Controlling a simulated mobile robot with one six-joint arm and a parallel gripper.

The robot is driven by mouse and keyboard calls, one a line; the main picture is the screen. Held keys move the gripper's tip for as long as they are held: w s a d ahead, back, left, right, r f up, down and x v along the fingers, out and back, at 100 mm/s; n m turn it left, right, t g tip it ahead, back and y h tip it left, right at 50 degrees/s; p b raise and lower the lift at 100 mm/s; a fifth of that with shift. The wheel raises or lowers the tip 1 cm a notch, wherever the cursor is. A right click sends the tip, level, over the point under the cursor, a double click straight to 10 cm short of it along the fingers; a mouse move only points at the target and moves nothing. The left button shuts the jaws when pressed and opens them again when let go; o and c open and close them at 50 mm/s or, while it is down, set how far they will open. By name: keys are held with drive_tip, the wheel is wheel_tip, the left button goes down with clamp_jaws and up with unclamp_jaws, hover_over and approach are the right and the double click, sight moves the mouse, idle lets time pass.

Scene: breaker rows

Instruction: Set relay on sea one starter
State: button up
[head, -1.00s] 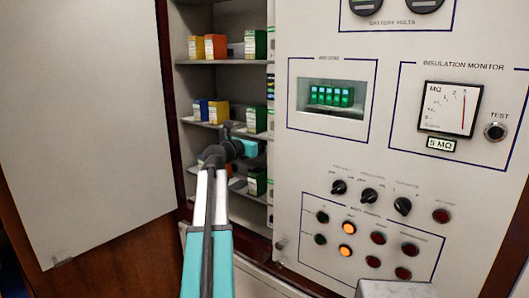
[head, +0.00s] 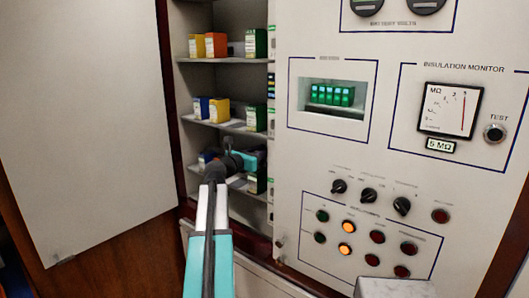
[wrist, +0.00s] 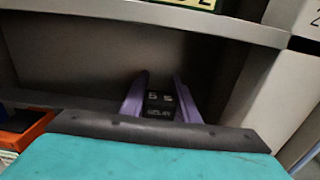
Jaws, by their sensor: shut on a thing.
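In the wrist view my gripper (wrist: 160,98) has its two purple fingers closed on a small black block (wrist: 160,105) with white print, which may be the relay. The print is too small to read surely. The block is in front of a dark shelf bay, under a shelf edge. In the head view my teal wrist (head: 250,160) reaches into the open cabinet at a lower shelf; the fingertips and the block are hidden there. No label naming the sea one starter can be read.
Cabinet shelves hold an orange box (head: 216,45), a yellow box (head: 219,110) and several green ones. A shelf edge (wrist: 180,25) lies above the fingers. The open door (head: 85,130) stands left; the instrument panel (head: 390,165) stands right.

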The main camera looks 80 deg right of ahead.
drive_tip(key=shift+s+f, duration=0.2)
drive_tip(key=shift+f, duration=0.3)
drive_tip(key=shift+f, duration=0.1)
drive_tip(key=o, duration=1.1)
drive_tip(key=shift+p, duration=0.3)
drive_tip(key=b+v, duration=0.2)
drive_tip(key=v, duration=1)
drive_tip(key=shift+b, duration=0.4)
drive_tip(key=shift+w+d, duration=0.1)
